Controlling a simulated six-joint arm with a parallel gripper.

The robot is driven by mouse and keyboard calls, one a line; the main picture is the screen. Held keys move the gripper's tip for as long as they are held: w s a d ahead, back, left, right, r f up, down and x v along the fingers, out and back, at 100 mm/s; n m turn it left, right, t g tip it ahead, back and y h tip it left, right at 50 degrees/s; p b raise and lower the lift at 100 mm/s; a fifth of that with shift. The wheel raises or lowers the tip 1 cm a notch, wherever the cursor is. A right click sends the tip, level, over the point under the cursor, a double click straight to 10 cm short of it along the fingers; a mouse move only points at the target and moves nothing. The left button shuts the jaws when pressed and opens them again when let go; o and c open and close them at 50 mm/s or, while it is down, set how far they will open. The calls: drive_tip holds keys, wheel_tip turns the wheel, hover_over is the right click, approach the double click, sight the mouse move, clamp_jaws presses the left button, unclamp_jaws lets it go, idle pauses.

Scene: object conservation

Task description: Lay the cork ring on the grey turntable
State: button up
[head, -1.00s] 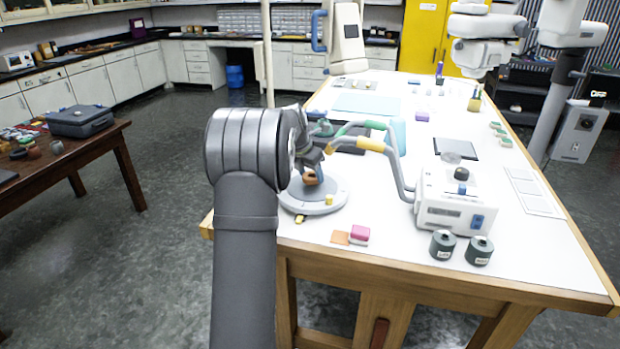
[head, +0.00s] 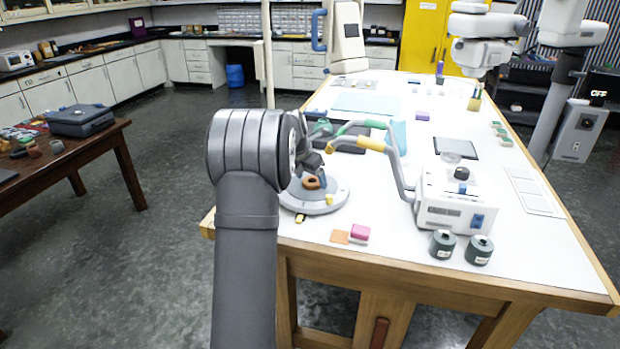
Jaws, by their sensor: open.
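The brown cork ring (head: 312,183) lies on the grey turntable (head: 325,205), left of the disc's middle and toward the back. Its hole shows from above, and it looks flat. My gripper (head: 316,172) is open just above and behind the ring, with one finger close to its right side. I cannot tell whether a finger still touches the ring. My arm hides the turntable's left edge.
A white machine (head: 455,197) with curved tubes stands to the right, the tubes reaching near my gripper.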

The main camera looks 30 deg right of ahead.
drive_tip(key=v, duration=1.2)
drive_tip(key=shift+f, duration=0.1)
drive_tip(key=x, duration=1.2)
wheel_tip(320, 180, up, 2)
drive_tip(key=shift+r, duration=0.65)
